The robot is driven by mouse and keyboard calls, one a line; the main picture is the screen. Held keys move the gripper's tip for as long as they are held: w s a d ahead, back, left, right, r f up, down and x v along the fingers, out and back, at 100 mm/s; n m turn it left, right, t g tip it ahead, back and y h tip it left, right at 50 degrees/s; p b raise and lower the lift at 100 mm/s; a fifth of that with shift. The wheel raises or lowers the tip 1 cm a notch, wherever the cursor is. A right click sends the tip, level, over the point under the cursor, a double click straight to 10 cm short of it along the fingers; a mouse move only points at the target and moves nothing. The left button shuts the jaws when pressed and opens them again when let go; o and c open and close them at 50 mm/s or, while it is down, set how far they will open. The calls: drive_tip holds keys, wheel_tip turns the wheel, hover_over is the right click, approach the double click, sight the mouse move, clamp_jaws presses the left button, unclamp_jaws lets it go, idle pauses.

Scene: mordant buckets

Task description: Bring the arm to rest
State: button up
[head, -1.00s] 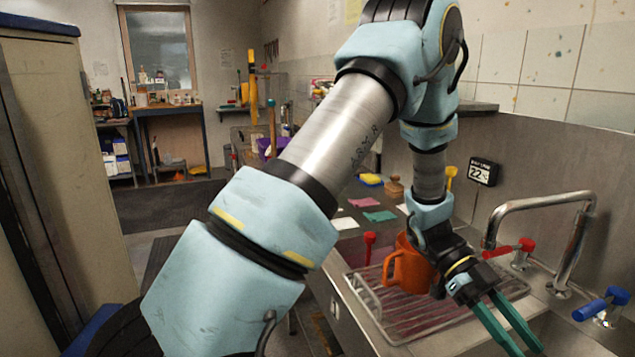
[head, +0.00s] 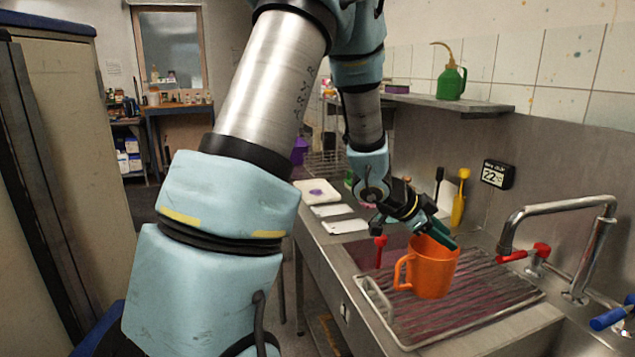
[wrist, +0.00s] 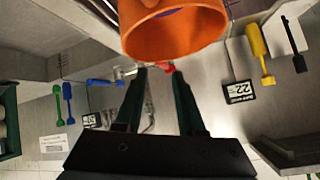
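My gripper (head: 449,240) has dark green fingers and sits by the upper edge of an orange mug (head: 430,272) in the head view. In the wrist view its fingers (wrist: 156,72) are spread, with an open gap and nothing between them. The mug stands upright on the wire drying rack (head: 470,318). My arm is bent, its upper part raised and its forearm hanging down over the counter.
A tap (head: 560,205) with red and blue handles rises by the sink at the right. A red-handled tool (head: 379,250) stands left of the mug. A green bottle (head: 451,78) stands on the wall shelf (head: 440,101).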

drive_tip(key=w+a+r+n+t+y, duration=0.1)
drive_tip(key=w+a+n+t+y, duration=0.4)
drive_tip(key=a, duration=0.6)
drive_tip(key=s+a+n+g+y, duration=0.1)
drive_tip(key=a+n+y, duration=0.5)
drive_tip(key=a, duration=1)
drive_tip(key=s+a+n+g+h, duration=0.1)
drive_tip(key=s+a+n+g, duration=0.1)
drive_tip(key=s+a+n, duration=0.3)
drive_tip(key=s+a+n+g, duration=0.2)
drive_tip(key=s+n, duration=0.1)
drive_tip(key=s, duration=0.4)
wheel_tip(320, 180, down, 11)
drive_tip(key=b, duration=1)
drive_tip(key=shift+s+m+g, duration=0.3)
drive_tip(key=shift+s, duration=0.05)
drive_tip(key=shift+f, duration=0.1)
